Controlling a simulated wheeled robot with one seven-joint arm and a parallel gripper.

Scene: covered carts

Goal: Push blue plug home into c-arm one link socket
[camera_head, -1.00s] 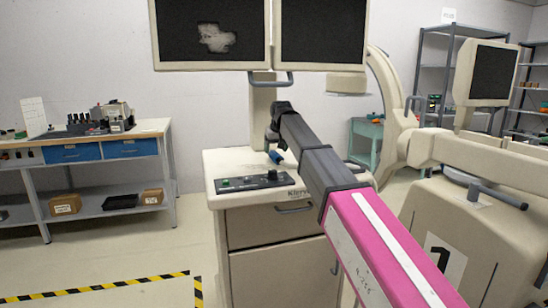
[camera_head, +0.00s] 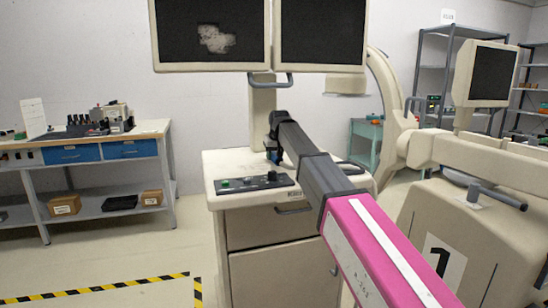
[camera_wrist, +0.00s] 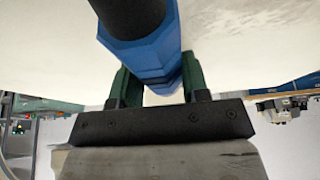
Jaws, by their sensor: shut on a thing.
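The blue plug (camera_wrist: 150,55) shows large in the wrist view, with a thick dark cylindrical part at its upper end. My gripper (camera_wrist: 158,75) is shut on it, with one green finger on each side. In the head view my gripper is mostly hidden behind my dark wrist, above the top of the cream monitor cart (camera_head: 232,160) and close to the monitor post. The plug is barely visible there. I cannot pick out the link socket in either view, nor tell whether the plug touches it.
Two monitors (camera_head: 210,35) hang above the cart. A control panel (camera_head: 254,184) with knobs lies on its front edge. A workbench (camera_head: 95,145) is at left, with open floor between.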

